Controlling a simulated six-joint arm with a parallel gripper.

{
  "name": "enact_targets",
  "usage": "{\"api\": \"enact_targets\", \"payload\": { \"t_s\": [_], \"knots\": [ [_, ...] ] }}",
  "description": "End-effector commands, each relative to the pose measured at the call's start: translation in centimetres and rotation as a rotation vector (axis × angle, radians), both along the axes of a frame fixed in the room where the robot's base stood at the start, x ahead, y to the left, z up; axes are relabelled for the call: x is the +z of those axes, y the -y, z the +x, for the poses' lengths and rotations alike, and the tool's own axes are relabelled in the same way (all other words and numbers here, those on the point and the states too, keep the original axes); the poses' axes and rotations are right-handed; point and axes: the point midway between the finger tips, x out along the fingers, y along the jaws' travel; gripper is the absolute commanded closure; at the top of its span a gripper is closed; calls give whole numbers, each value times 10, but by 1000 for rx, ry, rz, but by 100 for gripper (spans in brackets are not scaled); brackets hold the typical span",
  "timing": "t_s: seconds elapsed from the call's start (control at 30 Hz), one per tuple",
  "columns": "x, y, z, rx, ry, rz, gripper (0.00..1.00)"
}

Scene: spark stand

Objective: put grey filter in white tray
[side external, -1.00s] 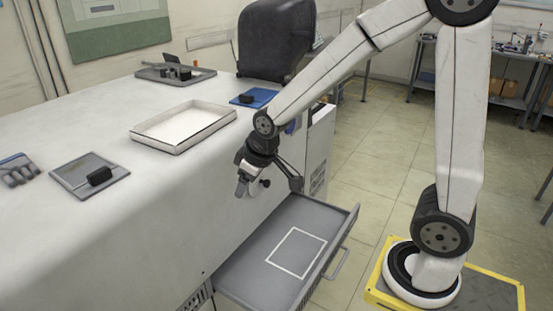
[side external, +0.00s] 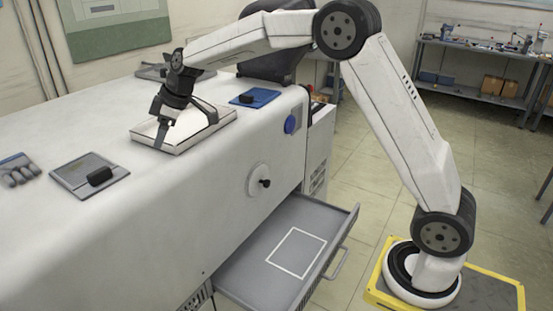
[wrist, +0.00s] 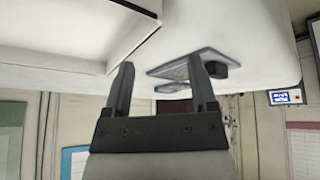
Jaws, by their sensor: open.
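The grey filter (side external: 82,167) is a flat grey plate with a black handle block, lying on the white bench left of the tray. In the wrist view the filter (wrist: 180,68) shows behind and between my fingers. The white tray (side external: 222,123) sits on the bench, shallow and rimmed, and my gripper hides part of its inside. In the wrist view the tray (wrist: 112,62) is at upper left. My gripper (side external: 186,133) is open and empty over the tray, fingers pointing down. Its fingers (wrist: 160,64) are spread apart in the wrist view.
A blue plate with a black handle (side external: 255,97) lies right of the tray. A grey tray (side external: 150,71) stands behind. An open drawer (side external: 255,250) juts out in front. A round knob (side external: 262,181) sticks out of the bench front.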

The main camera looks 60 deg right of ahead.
Motion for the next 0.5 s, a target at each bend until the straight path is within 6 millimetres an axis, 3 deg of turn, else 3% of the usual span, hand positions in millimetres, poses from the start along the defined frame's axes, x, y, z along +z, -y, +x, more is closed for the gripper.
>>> {"api": "enact_targets", "payload": {
  "t_s": [0.2, 0.5],
  "knots": [
    [1, -30, 19, 205, -26, 82, 26],
    [9, -73, 34, 550, 4, 226, 26]
  ]
}}
